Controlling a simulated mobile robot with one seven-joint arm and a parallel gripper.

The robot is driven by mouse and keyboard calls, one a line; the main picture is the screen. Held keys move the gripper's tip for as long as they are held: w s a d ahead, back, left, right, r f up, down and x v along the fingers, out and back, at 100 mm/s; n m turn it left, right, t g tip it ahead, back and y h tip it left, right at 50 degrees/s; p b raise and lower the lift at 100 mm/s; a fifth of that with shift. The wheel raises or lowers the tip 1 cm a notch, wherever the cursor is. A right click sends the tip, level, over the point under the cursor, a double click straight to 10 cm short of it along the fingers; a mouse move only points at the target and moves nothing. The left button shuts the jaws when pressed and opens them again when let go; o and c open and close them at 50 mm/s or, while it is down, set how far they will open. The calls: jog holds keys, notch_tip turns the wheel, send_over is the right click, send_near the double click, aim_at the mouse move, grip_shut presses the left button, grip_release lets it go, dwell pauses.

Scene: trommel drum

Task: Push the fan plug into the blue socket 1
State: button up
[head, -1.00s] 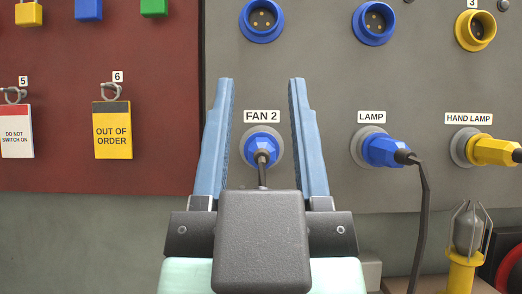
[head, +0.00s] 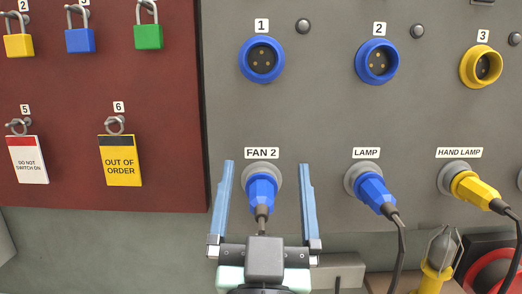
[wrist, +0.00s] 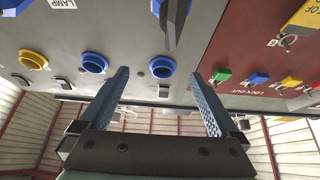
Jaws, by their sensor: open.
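The blue fan plug (head: 262,188) sits in a round grey holder under the FAN 2 label, its dark cord hanging down. Blue socket 1 (head: 261,60) is on the grey panel straight above it, empty, with its pins showing. My gripper (head: 266,166) is open and empty. In the head view its blue fingers stand left and right of the plug. In the wrist view, my gripper (wrist: 158,78) has its fingertips short of the dark blue plug (wrist: 172,18), which lies beyond them. Socket 1 (wrist: 163,67) also shows there. I see no contact with the plug.
Blue socket 2 (head: 377,62) and yellow socket 3 (head: 482,66) are empty. The lamp plug (head: 375,190) and yellow hand lamp plug (head: 474,188) sit in holders to the right, cords hanging. A red lockout board (head: 70,130) with padlocks and tags is left.

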aim_at(263, 207)
jog(key=w+g+p, duration=0.2)
jog(key=p, duration=0.6)
jog(key=shift+w+f, duration=0.1)
jog(key=shift+w, duration=0.1)
jog(key=f+g+p, duration=0.1)
jog(key=p, duration=0.5)
jog(key=shift+w+a+f, duration=0.1)
jog(key=shift+f, duration=0.1)
jog(key=p, duration=0.2)
jog(key=f+g+p, duration=0.1)
jog(key=p, duration=0.1)
jog(key=shift+s+n, duration=0.3)
jog(key=s+f+p, duration=0.1)
jog(key=p, duration=0.3)
jog(key=shift+g, duration=0.4)
jog(key=s+f+g+p, duration=0.1)
jog(key=p, duration=0.3)
jog(key=shift+s+a+f+y, duration=0.1)
jog(key=shift+s+f+y, duration=0.15)
jog(key=shift+s+y, duration=0.15)
jog(key=shift+s+f+p, duration=0.3)
jog(key=shift+f+p, duration=0.05)
jog(key=shift+f, duration=0.15)
